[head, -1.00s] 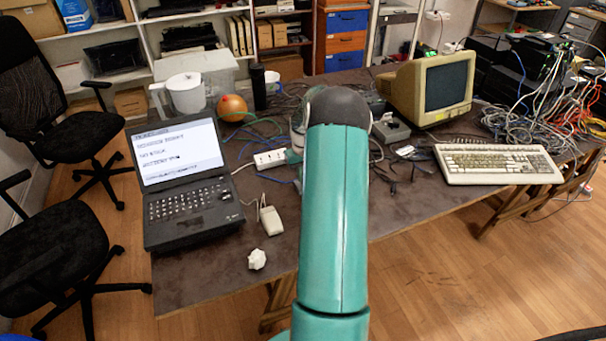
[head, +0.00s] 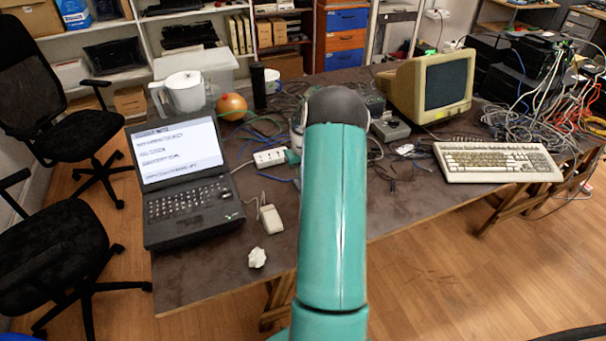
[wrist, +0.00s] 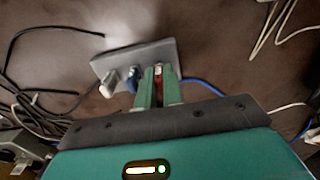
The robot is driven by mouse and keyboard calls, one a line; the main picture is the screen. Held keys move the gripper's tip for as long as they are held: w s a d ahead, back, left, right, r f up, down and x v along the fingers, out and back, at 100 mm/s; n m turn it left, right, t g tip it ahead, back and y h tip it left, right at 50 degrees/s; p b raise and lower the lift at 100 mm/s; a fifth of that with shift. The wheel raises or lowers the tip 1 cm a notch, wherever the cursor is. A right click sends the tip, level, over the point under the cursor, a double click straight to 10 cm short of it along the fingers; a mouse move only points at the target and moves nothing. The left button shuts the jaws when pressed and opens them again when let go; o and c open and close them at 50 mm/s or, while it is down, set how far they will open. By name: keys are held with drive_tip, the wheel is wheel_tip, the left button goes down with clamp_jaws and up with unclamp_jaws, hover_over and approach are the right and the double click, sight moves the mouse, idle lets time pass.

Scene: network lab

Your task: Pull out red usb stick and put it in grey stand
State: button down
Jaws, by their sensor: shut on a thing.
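In the wrist view, my gripper (wrist: 159,80) has its green fingers closed on the red usb stick (wrist: 158,84), of which only a narrow strip with a pale end shows between them. The grey stand (wrist: 150,55) lies just beyond and under the fingertips. A white stick (wrist: 108,84) and a blue stick (wrist: 132,78) are at the stand, left of my gripper. I cannot tell whether the red stick is seated in the stand or held above it. In the head view, my arm hides the gripper, the stand and the sticks.
The dark desk carries a laptop (head: 185,185), a mouse (head: 271,218) and crumpled paper (head: 257,257) on the left. A monitor (head: 430,85), a keyboard (head: 497,162) and a cable tangle stand right. Black cables (wrist: 25,70) lie left of the stand.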

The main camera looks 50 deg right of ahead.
drive_tip(key=shift+f, duration=0.25)
idle(0.3)
drive_tip(key=c, duration=1.5)
unclamp_jaws()
drive_tip(key=shift+o, duration=0.2)
wheel_tip(320, 180, up, 14)
drive_tip(key=shift+f, duration=0.1)
